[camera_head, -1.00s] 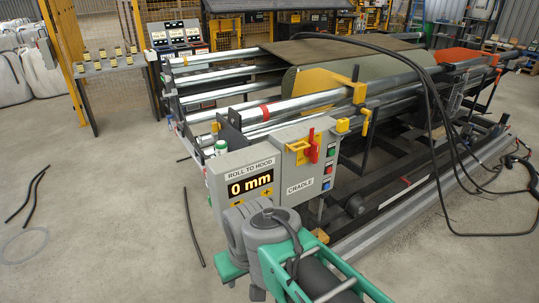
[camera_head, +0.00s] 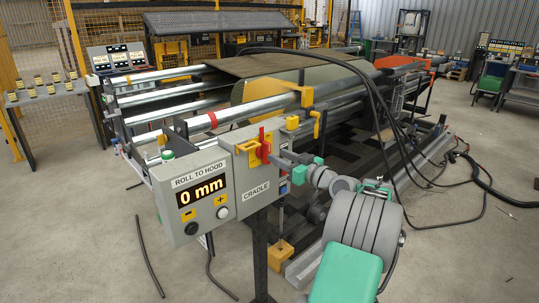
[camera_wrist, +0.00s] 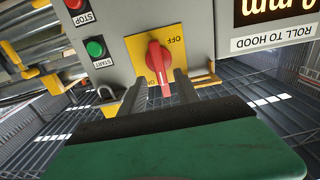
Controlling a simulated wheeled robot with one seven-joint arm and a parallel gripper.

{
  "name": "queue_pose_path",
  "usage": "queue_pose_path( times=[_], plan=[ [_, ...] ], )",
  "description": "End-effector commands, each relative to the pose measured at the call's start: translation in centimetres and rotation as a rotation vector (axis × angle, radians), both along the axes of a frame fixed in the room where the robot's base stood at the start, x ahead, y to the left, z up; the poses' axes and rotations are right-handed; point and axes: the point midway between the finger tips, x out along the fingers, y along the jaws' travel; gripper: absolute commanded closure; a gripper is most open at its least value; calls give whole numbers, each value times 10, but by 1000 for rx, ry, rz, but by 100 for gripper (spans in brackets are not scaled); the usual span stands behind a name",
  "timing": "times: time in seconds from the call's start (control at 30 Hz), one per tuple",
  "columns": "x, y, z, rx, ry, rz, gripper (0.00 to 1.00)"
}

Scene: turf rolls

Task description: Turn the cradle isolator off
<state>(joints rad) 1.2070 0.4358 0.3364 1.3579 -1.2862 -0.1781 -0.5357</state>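The cradle isolator is a red rotary handle (camera_head: 264,146) on a yellow plate (camera_head: 253,152), on the grey box labelled CRADLE. The handle stands upright in the head view. In the wrist view, which is upside down, the red handle (camera_wrist: 156,62) hangs down from its round hub. My gripper (camera_wrist: 160,86) is open, with a finger on either side of the handle's lower end and small gaps showing. It also shows right of the handle in the head view (camera_head: 282,158).
A green START button (camera_wrist: 95,47) and a red STOP button (camera_wrist: 73,4) sit beside the isolator. The ROLL TO HOOD display (camera_head: 202,189) reads 0 mm on the adjoining box. Metal rollers (camera_head: 150,115) and a black cable (camera_head: 400,130) lie behind.

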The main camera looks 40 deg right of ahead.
Motion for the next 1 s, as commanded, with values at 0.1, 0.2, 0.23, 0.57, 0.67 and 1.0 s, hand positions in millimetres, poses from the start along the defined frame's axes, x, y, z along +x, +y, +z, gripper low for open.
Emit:
queue_pose_path(
  times=[0.1, 0.2, 0.23, 0.57, 0.67, 1.0],
  plan=[
    [25, 2, 2, 1, 1, 2, 62],
    [40, 1, 1, 2, 3, 1, 62],
    [44, 1, 1, 1, 3, 1, 62],
    [51, 1, 0, 1, 3, -2, 62],
    [51, 1, 0, 1, 3, -1, 70],
    [51, 2, 0, 1, 3, -1, 98]
  ],
)
